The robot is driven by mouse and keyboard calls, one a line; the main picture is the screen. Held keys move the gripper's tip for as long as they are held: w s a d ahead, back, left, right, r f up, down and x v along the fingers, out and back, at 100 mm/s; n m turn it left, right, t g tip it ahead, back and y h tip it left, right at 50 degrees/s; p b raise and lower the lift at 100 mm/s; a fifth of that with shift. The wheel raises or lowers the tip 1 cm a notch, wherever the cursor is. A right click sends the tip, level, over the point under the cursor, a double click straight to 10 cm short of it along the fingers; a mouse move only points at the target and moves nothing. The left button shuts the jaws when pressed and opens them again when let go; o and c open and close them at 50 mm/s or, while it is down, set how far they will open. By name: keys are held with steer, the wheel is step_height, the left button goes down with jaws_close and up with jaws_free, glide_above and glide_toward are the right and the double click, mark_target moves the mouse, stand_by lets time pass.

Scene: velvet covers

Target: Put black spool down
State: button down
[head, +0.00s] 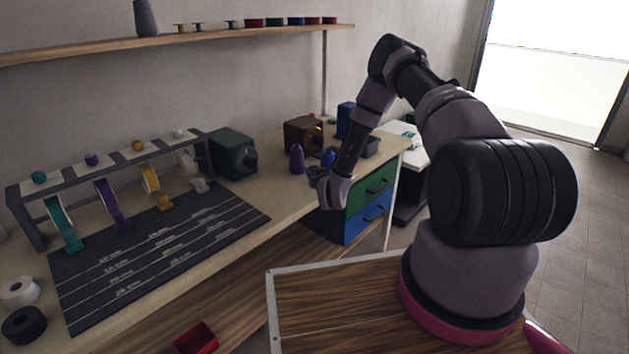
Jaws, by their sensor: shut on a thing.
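My gripper (318,177) is at the end of my arm, over the front edge of the workbench near its right end, left of the green and blue drawers. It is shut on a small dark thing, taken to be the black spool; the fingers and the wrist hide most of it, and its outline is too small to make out. A black roll (23,325) lies flat at the bench's near left corner, far from my gripper, beside a white roll (19,291).
A purple bottle (296,159) and a blue one (328,158) stand behind my gripper. A brown box (303,134) and a dark green box (233,154) stand further back. A dark measuring mat (160,255) and ribbon rack (110,172) fill the left. Bare bench (262,190) lies between.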

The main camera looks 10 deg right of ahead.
steer(key=shift+f, duration=1.75)
steer(key=shift+f, duration=0.15)
steer(key=c, duration=0.6)
jaws_free()
steer(key=shift+r, duration=0.2)
steer(key=s, duration=0.4)
steer(key=s+r, duration=0.1)
steer(key=s, duration=0.2)
steer(key=s+r, duration=0.1)
steer(key=s, duration=0.3)
steer(key=shift+s+d+r, duration=0.2)
steer(key=shift+s+d, duration=0.05)
steer(key=shift+s, duration=0.1)
